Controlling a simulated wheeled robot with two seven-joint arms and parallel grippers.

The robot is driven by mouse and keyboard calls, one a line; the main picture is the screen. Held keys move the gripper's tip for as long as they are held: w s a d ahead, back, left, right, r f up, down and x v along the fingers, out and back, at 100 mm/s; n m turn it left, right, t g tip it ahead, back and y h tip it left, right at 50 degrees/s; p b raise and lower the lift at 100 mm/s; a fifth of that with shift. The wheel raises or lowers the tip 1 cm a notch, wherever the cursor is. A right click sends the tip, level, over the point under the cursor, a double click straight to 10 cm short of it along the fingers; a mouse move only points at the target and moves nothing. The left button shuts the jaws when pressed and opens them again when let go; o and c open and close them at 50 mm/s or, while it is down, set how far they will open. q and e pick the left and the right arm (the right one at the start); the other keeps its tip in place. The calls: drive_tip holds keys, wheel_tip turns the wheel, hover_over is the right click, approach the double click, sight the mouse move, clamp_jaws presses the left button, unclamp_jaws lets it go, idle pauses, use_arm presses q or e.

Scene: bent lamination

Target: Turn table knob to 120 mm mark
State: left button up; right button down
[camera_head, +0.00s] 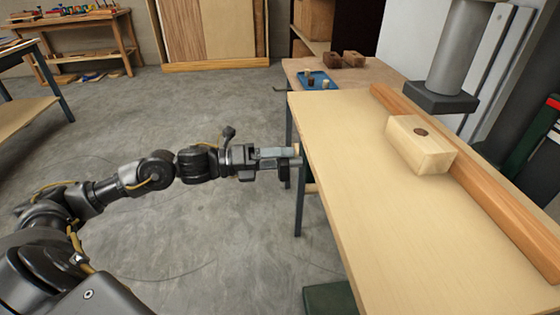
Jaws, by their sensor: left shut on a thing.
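My left gripper (291,161) reaches in from the left and sits just beside the left edge of the pale wooden table (390,235). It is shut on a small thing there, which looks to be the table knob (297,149). Only a small tan bit of it shows at the fingertips; the fingers hide the rest. I cannot make out a scale or a 120 mm mark. My right gripper is not in view.
A pale wooden block (418,155) with a dark round spot rests on the table against a long orange-brown wooden fence (500,215). A grey column (460,50) stands behind. A bench with a blue tray (318,79) is farther back.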

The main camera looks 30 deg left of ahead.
use_arm(q)
drive_tip(key=shift+s+d+r, duration=0.1)
drive_tip(key=shift+d+r, duration=0.05)
drive_tip(key=shift+r, duration=0.5)
drive_tip(key=o, duration=0.6)
drive_tip(key=shift+c, duration=0.2)
drive_tip(key=shift+o, duration=1.1)
drive_tip(key=shift+s+r, duration=0.1)
drive_tip(key=shift+o, duration=1)
drive_tip(key=shift+s+d, duration=0.15)
drive_tip(key=shift+s, duration=0.05)
drive_tip(key=shift+w+f, duration=0.1)
drive_tip(key=shift+f, duration=0.15)
drive_tip(key=shift+f, duration=0.1)
